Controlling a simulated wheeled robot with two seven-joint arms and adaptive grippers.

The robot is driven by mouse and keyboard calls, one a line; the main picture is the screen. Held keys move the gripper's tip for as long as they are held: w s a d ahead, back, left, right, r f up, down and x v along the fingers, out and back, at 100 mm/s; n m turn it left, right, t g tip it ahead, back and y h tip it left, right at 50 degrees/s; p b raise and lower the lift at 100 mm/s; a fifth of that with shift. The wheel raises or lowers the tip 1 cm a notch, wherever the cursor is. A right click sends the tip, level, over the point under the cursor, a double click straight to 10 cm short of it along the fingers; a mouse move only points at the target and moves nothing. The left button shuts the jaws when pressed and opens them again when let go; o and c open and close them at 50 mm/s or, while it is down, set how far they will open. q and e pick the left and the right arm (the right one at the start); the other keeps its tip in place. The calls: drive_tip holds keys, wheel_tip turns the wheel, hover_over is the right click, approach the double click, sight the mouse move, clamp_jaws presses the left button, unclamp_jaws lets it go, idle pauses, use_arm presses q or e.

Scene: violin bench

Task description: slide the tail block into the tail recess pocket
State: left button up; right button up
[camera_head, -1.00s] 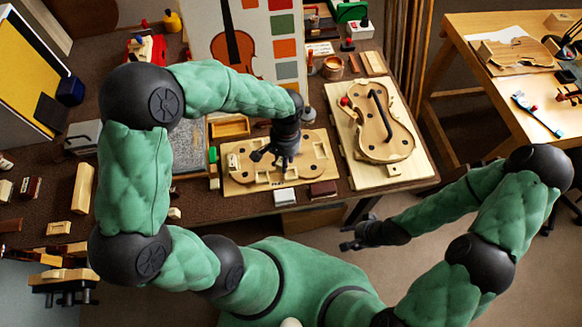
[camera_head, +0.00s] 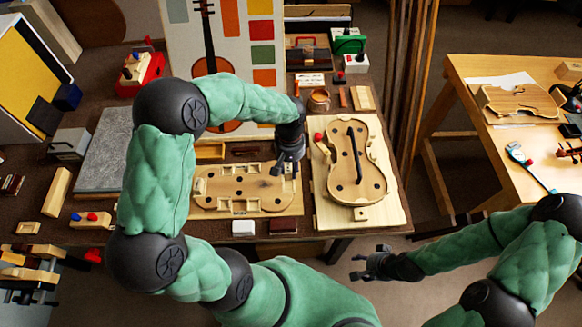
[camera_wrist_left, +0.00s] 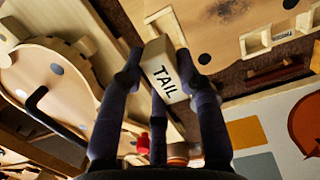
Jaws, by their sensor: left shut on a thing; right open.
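My left gripper (camera_head: 287,164) is shut on a pale wooden block marked TAIL, the tail block (camera_wrist_left: 166,72), gripped between dark fingers in the left wrist view. In the head view the gripper is above the right end of the wooden mould board (camera_head: 207,211), and the block is hidden or too small to make out. The board also shows in the left wrist view (camera_wrist_left: 222,52), with a cut pocket (camera_wrist_left: 257,42) to the right of the block, apart from it. I cannot tell which pocket is the tail recess. My right gripper (camera_head: 367,263) is open and empty, off the table's front.
A violin body on a pale board (camera_head: 318,208) lies close right of the mould board. A white block (camera_head: 243,227) and a dark red block (camera_head: 283,226) lie at the front edge. A picture panel (camera_head: 178,40) stands behind.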

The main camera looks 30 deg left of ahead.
use_arm(q)
drive_tip(key=shift+f+b, duration=2)
drive_tip(key=shift+f, duration=0.95)
drive_tip(key=shift+f+b, duration=0.65)
drive_tip(key=shift+f, duration=0.4)
drive_tip(key=o, duration=0.9)
drive_tip(key=shift+r, duration=0.1)
drive_tip(key=r, duration=0.4)
drive_tip(key=w+r, duration=0.1)
drive_tip(key=r, duration=0.6)
drive_tip(key=shift+w+a+r, duration=0.15)
drive_tip(key=shift+a+r, duration=0.15)
drive_tip(key=shift+r, duration=0.1)
